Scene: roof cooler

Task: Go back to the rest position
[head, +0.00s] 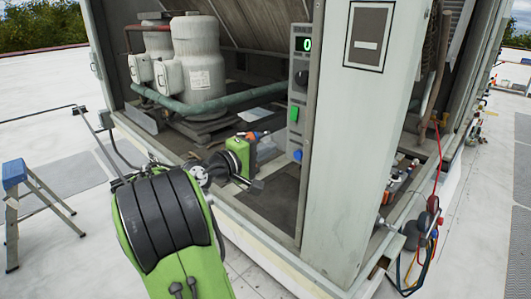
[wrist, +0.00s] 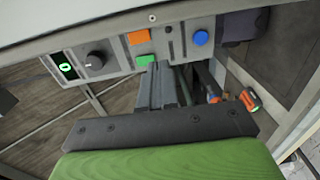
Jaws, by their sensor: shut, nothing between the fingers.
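My gripper (head: 258,185) is low inside the open cooler bay, left of the control panel (head: 300,95). In the wrist view my gripper's fingers (wrist: 165,75) are together with nothing between them. They point toward the panel's lower edge, close to its green button (wrist: 146,61); I cannot tell whether they touch it. The panel has a lit green display (wrist: 67,67), a dark knob (wrist: 95,60), an orange button (wrist: 138,37) and a blue button (wrist: 200,38). My green and black arm reaches in from the front.
A pale post (head: 365,150) stands right of the panel. Grey compressor tanks (head: 197,62) and a green pipe (head: 205,103) are behind at left. A stepladder (head: 30,205) stands at left. The roof left is mostly open.

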